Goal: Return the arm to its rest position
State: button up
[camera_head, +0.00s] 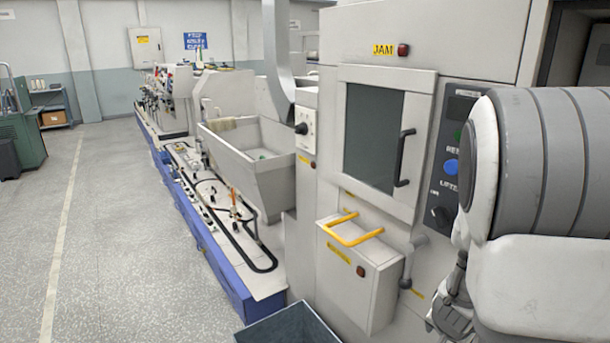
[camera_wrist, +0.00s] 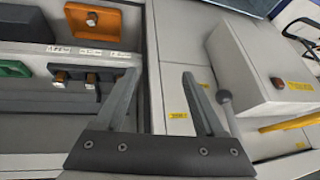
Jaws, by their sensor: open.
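My gripper (camera_wrist: 162,95) shows in the wrist view with its two fingers spread apart and nothing between them. It faces the grey machine panels. In the head view my arm fills the right edge, in front of part of the machine's control panel. A small part of my gripper (camera_head: 452,312) seems to show low beside the arm, but its fingers are not clear there.
The machine has a dark window door (camera_head: 373,138), a drawer box with a yellow handle (camera_head: 350,229) and a control panel (camera_head: 452,165). Floor at the left is clear (camera_head: 120,230).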

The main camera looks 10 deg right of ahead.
jog(key=a+r+n+t+y, duration=0.2)
jog(key=a+r+n+y, duration=0.25)
jog(key=a+r, duration=0.85)
jog(key=s+a+r+n, duration=0.3)
jog(key=s, duration=0.4)
jog(key=s+a+r+n+g, duration=0.1)
jog(key=s+a+r+n, duration=0.2)
jog(key=s, duration=0.3)
jog(key=shift+s+a+r+h, duration=0.4)
jog(key=shift+a+r, duration=0.2)
jog(key=shift+r, duration=0.1)
jog(key=c, duration=0.4)
jog(key=shift+o, duration=0.2)
